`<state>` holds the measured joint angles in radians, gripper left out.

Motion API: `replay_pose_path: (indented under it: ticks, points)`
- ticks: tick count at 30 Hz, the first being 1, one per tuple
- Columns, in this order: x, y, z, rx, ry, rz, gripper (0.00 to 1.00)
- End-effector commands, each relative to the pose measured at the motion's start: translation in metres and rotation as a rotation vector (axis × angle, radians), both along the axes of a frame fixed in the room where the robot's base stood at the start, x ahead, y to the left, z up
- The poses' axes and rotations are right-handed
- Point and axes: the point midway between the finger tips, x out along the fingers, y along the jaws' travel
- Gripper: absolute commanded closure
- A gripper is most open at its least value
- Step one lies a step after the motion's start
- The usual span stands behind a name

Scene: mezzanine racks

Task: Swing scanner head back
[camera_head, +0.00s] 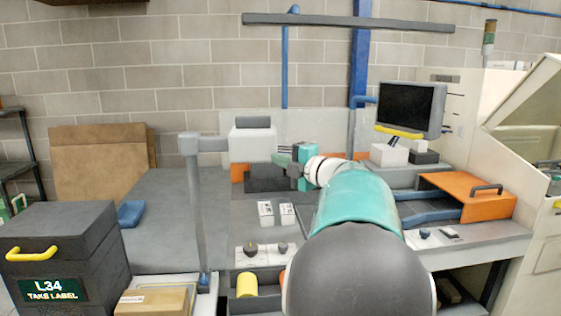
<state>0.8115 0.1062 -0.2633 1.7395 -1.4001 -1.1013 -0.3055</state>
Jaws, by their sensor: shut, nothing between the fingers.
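A grey post (198,215) stands at the left part of the workbench. A short grey arm (212,144) reaches right from its top; this looks like the swinging scanner head, but its far end lies close against a white unit and is hard to make out. My arm reaches away from the camera over the bench. My gripper (293,171) is at its far end, to the right of the post and apart from it, near a dark block. It is shut and empty; its fingertips are small and partly hidden by my wrist.
A white unit with a grey top (252,143) and a dark block (266,179) stand at the back. A monitor (411,109) and an orange cover (467,192) are at right. Dark stacked cases (62,250) and a cardboard box (153,301) are at front left. The grey surface (165,195) left of the post is mostly clear.

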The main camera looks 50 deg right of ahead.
Motion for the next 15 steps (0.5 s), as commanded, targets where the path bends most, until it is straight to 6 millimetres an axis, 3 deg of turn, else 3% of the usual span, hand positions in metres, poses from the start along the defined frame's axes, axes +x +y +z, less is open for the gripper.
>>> replay_pose_path:
  ticks: [15]
  points:
    - [0.015,-0.029,0.0,0.0,-0.001,-0.005,1.0]
